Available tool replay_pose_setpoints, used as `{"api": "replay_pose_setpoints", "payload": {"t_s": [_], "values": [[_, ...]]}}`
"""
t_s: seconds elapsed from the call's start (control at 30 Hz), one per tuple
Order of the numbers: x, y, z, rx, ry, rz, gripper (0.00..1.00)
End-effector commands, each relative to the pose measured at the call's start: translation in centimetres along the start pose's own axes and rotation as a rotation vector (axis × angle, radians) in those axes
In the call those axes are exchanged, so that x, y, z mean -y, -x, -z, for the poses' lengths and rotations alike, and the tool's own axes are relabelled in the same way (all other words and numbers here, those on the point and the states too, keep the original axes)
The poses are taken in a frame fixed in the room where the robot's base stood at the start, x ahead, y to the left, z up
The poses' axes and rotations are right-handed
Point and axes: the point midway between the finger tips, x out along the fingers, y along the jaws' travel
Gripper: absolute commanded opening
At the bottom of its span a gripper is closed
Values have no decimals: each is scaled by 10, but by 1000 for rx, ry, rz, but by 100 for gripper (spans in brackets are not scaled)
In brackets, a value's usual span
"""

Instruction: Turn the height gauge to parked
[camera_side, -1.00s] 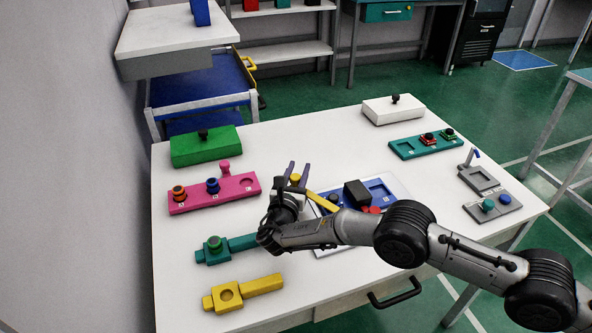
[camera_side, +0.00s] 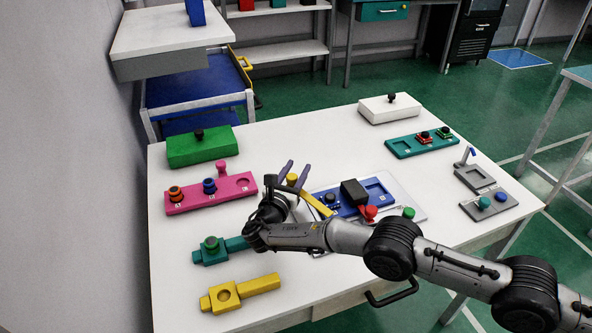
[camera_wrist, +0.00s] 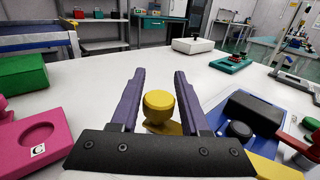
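A yellow bar (camera_side: 318,204) with a round yellow knob (camera_side: 292,179) at its far end reaches from the blue fixture (camera_side: 346,211). I take it for the height gauge, though I can read no label on it. My gripper (camera_side: 296,167) is at the knob, with its two purple fingers apart. In the wrist view the yellow knob (camera_wrist: 159,105) stands between the open fingers (camera_wrist: 160,73), with a small gap on each side. The lower part of the bar is partly hidden behind my gripper's palm.
The blue fixture carries a black block (camera_side: 354,192), with red (camera_side: 368,213) and green (camera_side: 408,213) knobs nearby. A pink plate (camera_side: 232,188) and teal slide (camera_side: 212,251) lie to the left. A green box (camera_side: 200,148) stands behind.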

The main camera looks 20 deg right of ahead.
Motion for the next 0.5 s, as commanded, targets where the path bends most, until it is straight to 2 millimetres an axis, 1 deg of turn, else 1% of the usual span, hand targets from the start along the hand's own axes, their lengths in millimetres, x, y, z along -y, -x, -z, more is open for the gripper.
{"api": "replay_pose_setpoints", "payload": {"t_s": [0.03,0.1,0.37,0.5], "values": [[0,0,0,0,0,0,56],[0,0,0,-1,0,-1,67],[0,0,0,-2,-1,-2,67],[-1,7,0,-2,-1,-4,67]]}}
